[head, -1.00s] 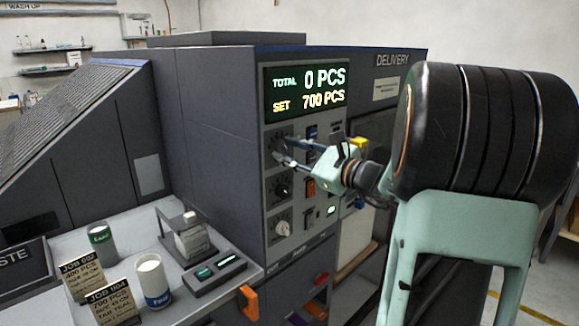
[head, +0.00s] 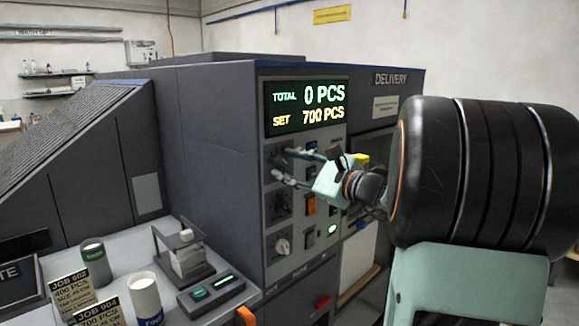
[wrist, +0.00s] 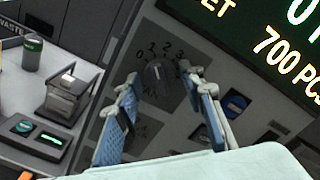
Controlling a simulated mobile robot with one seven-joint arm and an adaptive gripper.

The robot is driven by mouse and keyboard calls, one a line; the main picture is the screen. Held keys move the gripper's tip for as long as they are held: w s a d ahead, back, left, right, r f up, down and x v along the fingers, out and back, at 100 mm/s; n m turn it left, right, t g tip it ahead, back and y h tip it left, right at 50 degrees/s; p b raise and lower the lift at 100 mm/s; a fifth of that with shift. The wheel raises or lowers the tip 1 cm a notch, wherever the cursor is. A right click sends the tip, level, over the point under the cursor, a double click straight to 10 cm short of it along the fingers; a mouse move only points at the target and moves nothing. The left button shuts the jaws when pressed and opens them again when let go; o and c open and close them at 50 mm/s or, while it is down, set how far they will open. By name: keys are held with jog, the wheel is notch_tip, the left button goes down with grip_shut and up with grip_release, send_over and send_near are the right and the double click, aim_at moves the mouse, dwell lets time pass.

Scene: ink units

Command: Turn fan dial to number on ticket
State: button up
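Three dials run down the left of the control panel in the head view: a top dial (head: 279,157), a dark middle dial (head: 279,205) and a pale bottom dial (head: 283,244). Which one is the fan dial is not readable. My gripper (head: 283,164) is open in front of the top dial. In the wrist view a numbered dial (wrist: 158,73) shows between the spread fingers (wrist: 157,80); contact is not visible. Two tickets stand at lower left: JOB 602, 400 PCS (head: 71,290) and JOB 904, 700 PCS (head: 100,317); their small print is unclear.
The display (head: 307,105) above the dials reads TOTAL 0 PCS, SET 700 PCS. Orange (head: 310,205) and blue switches sit right of the dials. A white cup (head: 146,294), a dark green cup (head: 95,262) and a small button box (head: 211,292) stand on the side shelf.

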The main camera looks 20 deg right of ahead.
jog(key=shift+o, duration=0.6)
jog(key=v, duration=1.2)
